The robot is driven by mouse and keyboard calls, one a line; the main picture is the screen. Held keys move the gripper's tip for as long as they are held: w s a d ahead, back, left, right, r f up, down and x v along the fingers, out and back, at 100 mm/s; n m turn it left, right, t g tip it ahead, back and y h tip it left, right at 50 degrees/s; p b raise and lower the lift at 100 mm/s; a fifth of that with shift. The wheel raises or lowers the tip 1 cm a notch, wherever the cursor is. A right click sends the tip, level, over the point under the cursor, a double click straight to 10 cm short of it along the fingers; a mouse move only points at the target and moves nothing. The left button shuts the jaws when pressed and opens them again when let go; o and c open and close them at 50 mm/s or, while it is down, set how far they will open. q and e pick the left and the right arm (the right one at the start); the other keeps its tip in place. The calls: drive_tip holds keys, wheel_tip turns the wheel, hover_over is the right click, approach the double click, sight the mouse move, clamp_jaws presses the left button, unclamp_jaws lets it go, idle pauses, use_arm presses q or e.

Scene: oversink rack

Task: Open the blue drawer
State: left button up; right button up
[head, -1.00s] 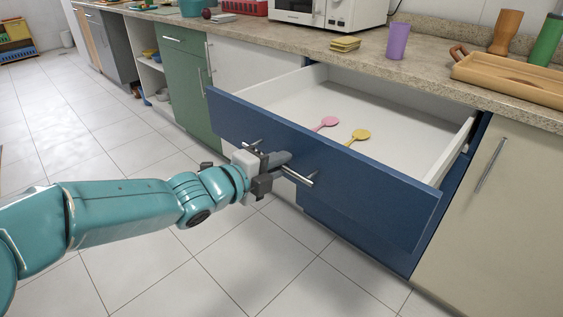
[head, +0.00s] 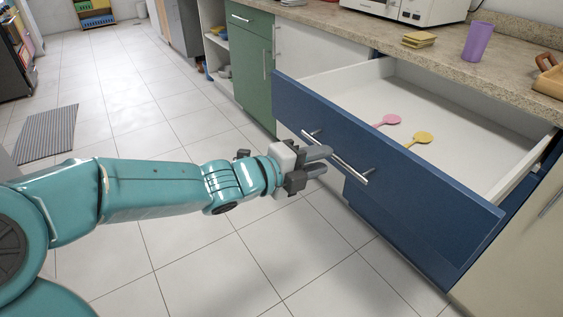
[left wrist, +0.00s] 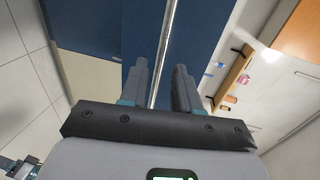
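The blue drawer (head: 385,178) is pulled well out below the counter, its white inside showing. A pink spoon-like utensil (head: 388,121) and a yellow one (head: 420,138) lie in it. Its metal bar handle (head: 347,168) runs along the front. My left gripper (head: 327,159) is just in front of the handle, its fingers spread and empty. In the left wrist view the handle bar (left wrist: 163,50) shows between the two parted fingers (left wrist: 160,68), touching neither as far as I can see. My right gripper is not in view.
A green cabinet (head: 252,62) stands left of the drawer. The counter (head: 385,35) holds a purple cup (head: 478,41), yellow sponge-like pieces (head: 419,39) and a microwave (head: 420,8). A striped mat (head: 47,135) lies on the tiled floor, which is clear around my arm.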

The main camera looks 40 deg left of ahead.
use_arm(q)
drive_tip(key=p+v, duration=0.3)
drive_tip(key=v, duration=0.8)
drive_tip(key=shift+s, duration=0.3)
drive_tip(key=shift+r, duration=0.1)
drive_tip(key=w+d+f+n+g+h, duration=0.1)
drive_tip(key=d+f+n+g, duration=0.15)
drive_tip(key=d+f, duration=0.45)
drive_tip(key=w+d+f+n+g+h, duration=0.1)
drive_tip(key=d+f+n+g, duration=0.15)
drive_tip(key=f, duration=0.75)
drive_tip(key=w+d+f+n+g+h, duration=0.1)
drive_tip(key=d+f+n+g, duration=0.15)
drive_tip(key=d+f, duration=0.45)
drive_tip(key=s+f+n+g+y, duration=0.2)
drive_tip(key=s+f+n+g, duration=0.1)
drive_tip(key=s+f+n, duration=0.5)
drive_tip(key=s+f+n+g+y, duration=0.2)
drive_tip(key=s+f+n+g, duration=0.25)
drive_tip(key=f+n, duration=0.4)
wheel_tip(320, 180, up, 25)
drive_tip(key=p, duration=2.7)
drive_tip(key=shift+s+a+t, duration=0.3)
drive_tip(key=shift+s+a, duration=0.05)
drive_tip(key=shift+a, duration=0.05)
